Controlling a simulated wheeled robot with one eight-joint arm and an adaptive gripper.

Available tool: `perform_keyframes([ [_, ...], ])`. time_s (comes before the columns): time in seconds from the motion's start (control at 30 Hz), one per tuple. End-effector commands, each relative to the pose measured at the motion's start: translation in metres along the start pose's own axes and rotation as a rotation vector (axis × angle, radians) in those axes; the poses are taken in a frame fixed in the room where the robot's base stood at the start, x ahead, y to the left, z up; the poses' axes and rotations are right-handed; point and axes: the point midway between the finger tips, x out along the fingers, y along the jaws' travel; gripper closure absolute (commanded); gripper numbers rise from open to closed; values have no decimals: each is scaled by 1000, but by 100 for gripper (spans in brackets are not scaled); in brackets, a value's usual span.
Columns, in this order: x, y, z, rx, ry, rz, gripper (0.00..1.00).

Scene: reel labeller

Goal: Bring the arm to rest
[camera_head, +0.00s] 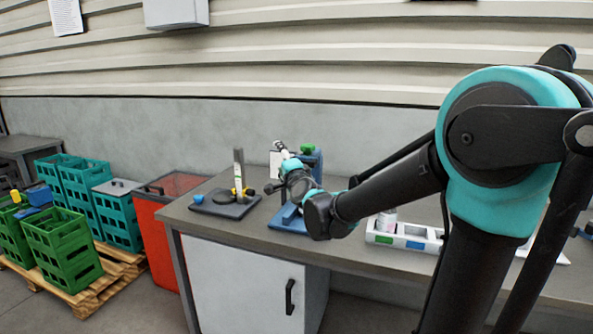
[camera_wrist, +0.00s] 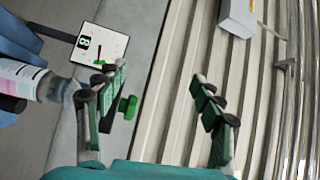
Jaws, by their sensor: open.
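My arm (camera_head: 390,190) reaches from the right over the workbench (camera_head: 240,228), bent at the elbow. My gripper (camera_wrist: 160,100) is open in the wrist view, with wide empty space between its two padded fingers. In the head view it is small and partly hidden by my arm, close to a blue device (camera_head: 312,162) with a green knob. In the wrist view a green knob (camera_wrist: 129,107) shows just beyond the left finger. A white panel (camera_wrist: 102,44) with a black mark and a red pointer is beyond that finger. A cylinder with a printed, pink-banded label (camera_wrist: 22,80) is at the left.
A dark base with an upright post (camera_head: 239,176) stands on the bench's left. A white tray (camera_head: 405,236) with a white bottle (camera_head: 387,220) is right of my forearm. A red bin (camera_head: 172,215) and green crates (camera_head: 62,245) stand left of the bench. A wall is behind.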

Motion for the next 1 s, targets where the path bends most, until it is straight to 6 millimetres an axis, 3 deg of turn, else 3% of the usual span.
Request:
perform_keyframes([
  [0.3, -140, 158, -26, -608, -314, 466, 32],
  [0.5, -248, 241, -49, -843, -517, 754, 32],
  [0.7, -347, 293, -65, -959, -701, 990, 32],
  [0.8, -379, 306, -69, -982, -762, 1063, 32],
  [1.0, -402, 313, -72, -995, -808, 1114, 32],
])
